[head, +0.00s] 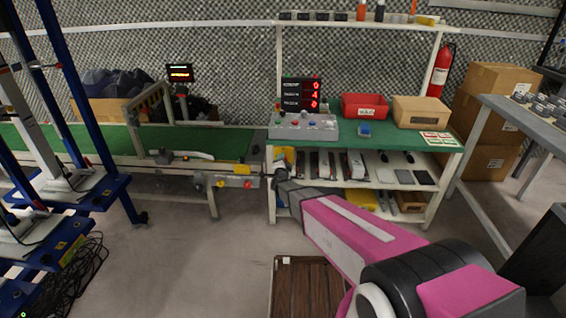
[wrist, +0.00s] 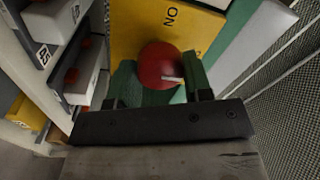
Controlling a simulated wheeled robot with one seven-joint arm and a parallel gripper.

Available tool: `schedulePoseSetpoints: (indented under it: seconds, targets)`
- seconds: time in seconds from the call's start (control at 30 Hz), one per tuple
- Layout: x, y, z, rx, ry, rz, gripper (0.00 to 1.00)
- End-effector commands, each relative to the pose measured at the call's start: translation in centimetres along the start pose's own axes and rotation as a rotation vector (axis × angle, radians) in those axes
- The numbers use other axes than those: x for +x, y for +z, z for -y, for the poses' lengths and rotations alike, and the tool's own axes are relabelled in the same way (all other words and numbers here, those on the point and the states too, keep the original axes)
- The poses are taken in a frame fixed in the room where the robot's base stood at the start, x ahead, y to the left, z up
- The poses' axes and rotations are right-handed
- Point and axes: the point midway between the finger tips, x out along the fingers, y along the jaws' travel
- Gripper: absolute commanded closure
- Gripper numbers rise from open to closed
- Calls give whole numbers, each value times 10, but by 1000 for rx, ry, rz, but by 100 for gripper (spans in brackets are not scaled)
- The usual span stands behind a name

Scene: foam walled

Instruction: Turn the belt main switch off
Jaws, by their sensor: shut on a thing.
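The belt main switch shows in the wrist view as a round red knob (wrist: 158,64) with a small pale mark on its edge. It sits on a yellow plate (wrist: 125,28) with black lettering, which appears turned and only partly in frame. My gripper (wrist: 160,82) has its green fingers on either side of the knob and is shut on it. In the head view my gripper (head: 281,178) is at the left end of the green-topped bench (head: 380,135), in front of a yellow panel (head: 289,154). The knob is hidden there by my gripper.
Bench shelves with trays (wrist: 75,75) lie close beside my gripper. A conveyor (head: 100,140) runs left of the bench, with small buttons on its end. A control box (head: 300,128) and red bin (head: 363,106) stand on top. A brown slatted crate (head: 305,285) is on the floor below my arm.

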Motion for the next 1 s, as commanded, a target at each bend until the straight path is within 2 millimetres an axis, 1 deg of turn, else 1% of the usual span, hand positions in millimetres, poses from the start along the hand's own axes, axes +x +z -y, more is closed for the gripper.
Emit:
schedulePoseSetpoints:
  seconds: [0.27, 0.3, 0.37, 0.63, 0.77, 0.87, 1.0]
  targets:
    - [-1, 0, -1, 4, 2, 0, 78]
    - [-1, 0, -1, 4, 2, 0, 48]
    - [-1, 0, 0, 3, 2, 0, 29]
    - [0, 0, 0, 1, 1, 0, 29]
    - [-4, 0, 0, 1, 1, 0, 29]
    - [-12, -1, 0, 1, 0, -1, 29]
    - [-31, -2, 1, 1, 1, 0, 29]
